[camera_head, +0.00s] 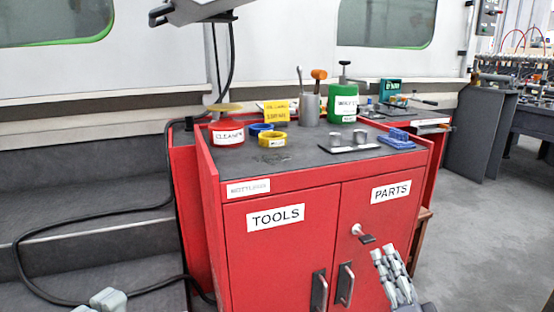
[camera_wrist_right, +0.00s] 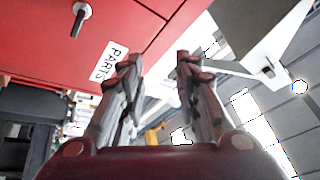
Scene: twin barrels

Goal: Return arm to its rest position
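My right gripper (camera_head: 386,255) is at the lower right in the head view, in front of the red cabinet's PARTS door (camera_head: 385,225) and below its key lock. In the right wrist view its two fingers (camera_wrist_right: 158,62) stand apart with nothing between them. The light grey tips at the bottom left of the head view look like my left gripper (camera_head: 100,301). Most of it is cut off by the frame edge, so its opening is hidden.
The red cabinet (camera_head: 262,262) has two shut doors with black handles. Its top holds a red CLEANER tin (camera_head: 227,134), tape rolls, a grey cup of tools, a green container (camera_head: 343,104) and blue parts. A cable (camera_head: 90,216) lies on grey steps at left. Grey floor (camera_head: 490,235) is clear at right.

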